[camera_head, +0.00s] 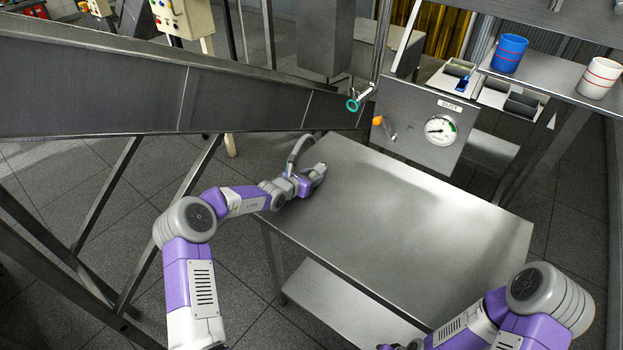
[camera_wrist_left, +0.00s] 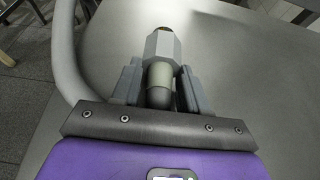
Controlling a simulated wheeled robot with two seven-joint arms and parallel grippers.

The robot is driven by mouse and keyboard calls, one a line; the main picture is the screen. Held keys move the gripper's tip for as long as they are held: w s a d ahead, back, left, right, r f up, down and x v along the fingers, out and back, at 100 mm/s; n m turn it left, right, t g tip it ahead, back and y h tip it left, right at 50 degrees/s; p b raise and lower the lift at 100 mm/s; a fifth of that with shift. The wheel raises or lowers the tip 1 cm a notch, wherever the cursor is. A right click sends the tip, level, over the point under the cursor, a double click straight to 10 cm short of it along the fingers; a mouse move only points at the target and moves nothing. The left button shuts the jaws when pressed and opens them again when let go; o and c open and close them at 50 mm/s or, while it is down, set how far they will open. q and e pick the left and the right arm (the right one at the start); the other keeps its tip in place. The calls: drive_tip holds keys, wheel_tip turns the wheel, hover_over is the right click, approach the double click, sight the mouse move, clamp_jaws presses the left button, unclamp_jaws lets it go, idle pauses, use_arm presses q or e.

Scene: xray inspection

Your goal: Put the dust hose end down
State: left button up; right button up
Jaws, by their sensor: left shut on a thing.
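The dust hose end is a grey hexagonal fitting (camera_wrist_left: 162,47) with a brassy tip and a rounded pale body. In the left wrist view it sits between the two fingers of my left gripper (camera_wrist_left: 162,88), which is shut on it. In the head view my left gripper (camera_head: 312,180) is low over the left part of the metal table (camera_head: 420,215). The grey hose (camera_head: 297,152) arcs up behind the gripper, and it also shows at the left of the wrist view (camera_wrist_left: 66,50). I cannot tell whether the hose end touches the tabletop.
A panel labelled DUST (camera_head: 405,118) with a gauge (camera_head: 440,129) and an orange-tipped handle (camera_head: 378,120) stands behind the table. A green-ringed pipe end (camera_head: 352,104) hangs above the back edge. A sloped metal beam (camera_head: 150,88) runs at the left. The tabletop's middle and right are clear.

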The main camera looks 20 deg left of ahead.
use_arm(q)
drive_tip(key=shift+f, duration=0.35)
drive_tip(key=o, duration=0.8)
drive_tip(key=shift+f, duration=0.1)
drive_tip(key=o, duration=0.5)
drive_tip(key=shift+r, duration=0.55)
drive_tip(key=p+v, duration=0.1)
drive_tip(key=v, duration=1.1)
drive_tip(key=shift+f+p, duration=0.2)
drive_tip(key=shift+p, duration=0.1)
